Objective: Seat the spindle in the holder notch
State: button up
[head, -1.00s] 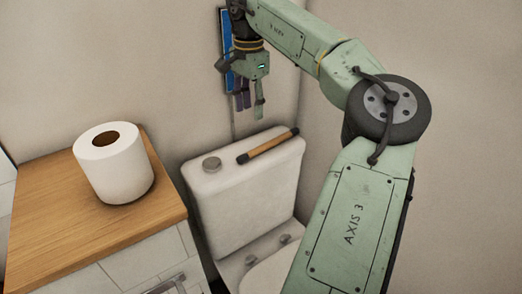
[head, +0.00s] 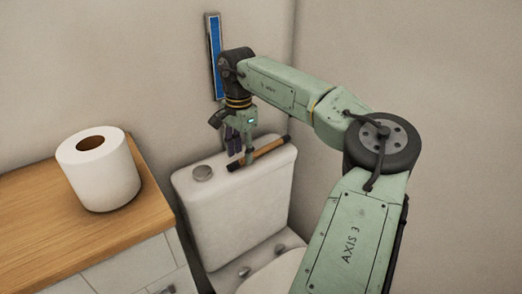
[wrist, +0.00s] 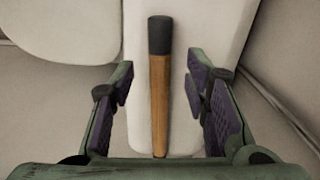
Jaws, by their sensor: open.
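The spindle (head: 272,147) is a wooden rod with dark ends, lying on the lid of the white toilet tank. My gripper (head: 242,158) points down over the tank lid at the spindle's left part. In the wrist view the spindle (wrist: 160,92) runs lengthwise between my open fingers, with a gap on each side and its dark end pointing away. The fingers do not touch it there. Its near end is cut off by my gripper's body. I cannot make out a holder notch in either view.
The toilet tank (head: 235,205) has a round button (head: 203,173) left of the spindle. A wooden-topped counter (head: 40,225) with a white paper roll (head: 99,175) stands at left. A narrow blue panel (head: 215,57) hangs on the wall behind my arm.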

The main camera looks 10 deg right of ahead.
jog(key=shift+f, duration=1)
grip_shut()
